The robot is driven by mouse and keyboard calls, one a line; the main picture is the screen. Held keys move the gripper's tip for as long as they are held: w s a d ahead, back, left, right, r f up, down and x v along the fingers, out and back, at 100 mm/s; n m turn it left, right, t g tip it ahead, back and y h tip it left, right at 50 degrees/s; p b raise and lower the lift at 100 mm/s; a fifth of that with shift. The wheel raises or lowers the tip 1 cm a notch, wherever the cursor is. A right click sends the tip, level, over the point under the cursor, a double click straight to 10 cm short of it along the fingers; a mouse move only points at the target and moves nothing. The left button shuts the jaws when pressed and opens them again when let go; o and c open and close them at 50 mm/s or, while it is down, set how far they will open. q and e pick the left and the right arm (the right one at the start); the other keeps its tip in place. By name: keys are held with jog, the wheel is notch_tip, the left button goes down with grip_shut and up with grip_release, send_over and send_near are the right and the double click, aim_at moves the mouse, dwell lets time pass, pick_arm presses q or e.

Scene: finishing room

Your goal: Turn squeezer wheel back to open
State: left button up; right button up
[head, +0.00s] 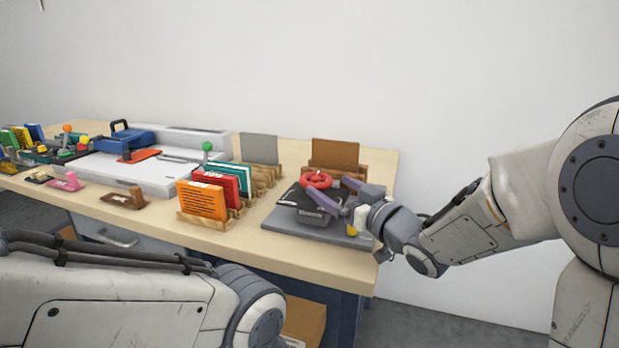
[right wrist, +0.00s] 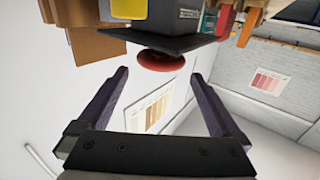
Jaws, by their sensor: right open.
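The squeezer stands on a grey base at the right end of the bench, with a dark top plate (head: 292,198). Its red wheel (head: 316,180) sits on top; in the right wrist view the red wheel (right wrist: 160,60) lies just beyond the fingertips, against the dark plate (right wrist: 165,42). My right gripper (head: 335,190) is open, its two purple fingers spread near the wheel. In the right wrist view the open gripper (right wrist: 160,76) shows a clear gap between its fingers, and nothing is held. My left arm crosses the lower left, but its gripper is out of frame.
Orange (head: 201,201) and red (head: 216,185) booklets stand in wooden racks left of the squeezer. A brown board (head: 335,153) stands behind it. A white machine with a blue part (head: 125,138) and small stamps lie further left. The bench's front edge is close.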

aim_at(316, 177)
jog(key=x, duration=0.6)
jog(key=shift+w+a, duration=0.2)
jog(key=shift+a, duration=0.05)
jog(key=c, duration=1)
jog(key=shift+d+r+n+g+y+p, duration=0.1)
jog(key=shift+r+n+g+y+p, duration=0.05)
jog(key=shift+n+g+y+p, duration=0.5)
jog(key=n+g+y+p, duration=0.2)
jog(key=n+g+p, duration=0.1)
jog(key=g+p, duration=0.1)
jog(key=n+g+y+p, duration=0.3)
jog(key=g+p, duration=0.1)
jog(key=p, duration=0.1)
jog(key=shift+r+g+y, duration=0.1)
jog(key=shift+g+y, duration=0.15)
jog(key=shift+y, duration=0.1)
jog(key=n+g+p, duration=0.2)
jog(key=n+g, duration=0.1)
jog(key=g, duration=0.1)
jog(key=shift+y, duration=0.3)
jog(key=shift+f+n+g+p, duration=0.15)
jog(key=shift+n+g+p, duration=0.1)
jog(key=shift+n+g, duration=0.55)
jog(key=shift+f+n+g+p, duration=0.2)
jog(key=shift+n+g, duration=0.25)
jog(key=shift+g, duration=0.65)
jog(key=shift+r+n+g, duration=0.15)
jog(key=shift+n+g, duration=0.25)
jog(key=shift+g, duration=0.2)
